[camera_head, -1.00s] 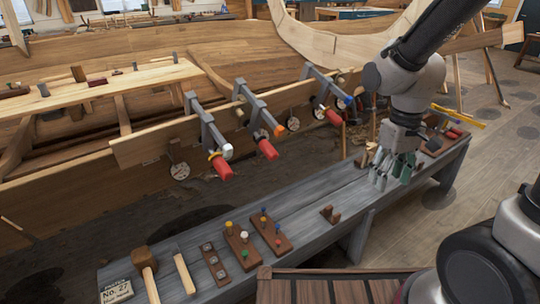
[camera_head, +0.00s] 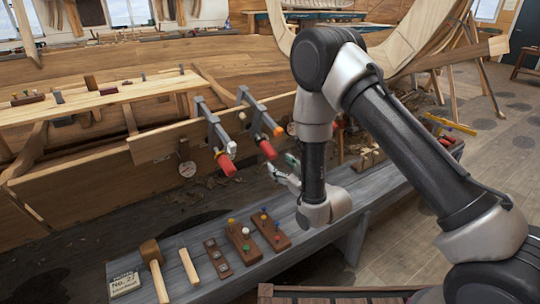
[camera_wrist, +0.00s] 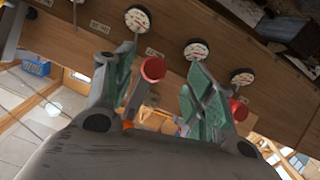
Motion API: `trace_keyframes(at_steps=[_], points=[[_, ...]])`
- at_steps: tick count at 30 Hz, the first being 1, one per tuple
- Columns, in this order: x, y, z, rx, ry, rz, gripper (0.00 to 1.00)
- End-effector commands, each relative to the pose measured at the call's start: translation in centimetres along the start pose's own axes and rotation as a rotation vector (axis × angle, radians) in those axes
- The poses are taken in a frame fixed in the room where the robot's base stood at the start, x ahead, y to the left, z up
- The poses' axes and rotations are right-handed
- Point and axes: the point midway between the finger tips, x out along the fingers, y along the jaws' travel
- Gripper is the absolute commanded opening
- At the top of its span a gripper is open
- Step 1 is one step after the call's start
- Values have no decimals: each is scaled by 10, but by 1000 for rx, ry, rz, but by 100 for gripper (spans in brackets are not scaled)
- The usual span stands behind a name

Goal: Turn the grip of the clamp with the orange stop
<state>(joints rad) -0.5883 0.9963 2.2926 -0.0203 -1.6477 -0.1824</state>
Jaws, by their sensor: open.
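The clamp with the orange stop (camera_head: 278,131) is on the upright plank in the head view, its red grip (camera_head: 268,149) pointing down towards me. My gripper (camera_head: 282,168) is open just below and right of that grip. In the wrist view a red grip end (camera_wrist: 153,69) shows between my two green-padded fingers, nearer the left one; I cannot tell how far ahead it is. A bit of orange (camera_wrist: 128,125) shows lower, by the left finger. A second red grip (camera_wrist: 236,108) is beside the right finger.
The clamp with the white stop (camera_head: 231,148) is close on the left. My arm hides most of the clamp farther right. Round dials (camera_wrist: 193,49) line the plank. The grey bench (camera_head: 205,238) below carries peg boards (camera_head: 244,243) and a mallet (camera_head: 150,252).

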Motion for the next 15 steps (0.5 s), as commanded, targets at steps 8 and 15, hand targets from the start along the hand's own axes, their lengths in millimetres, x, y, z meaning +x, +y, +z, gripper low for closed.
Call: trace_keyframes(at_steps=[8,15], points=[[21,4,-20,-15,75,15,55],[61,4,-21,-14,72,14,55]])
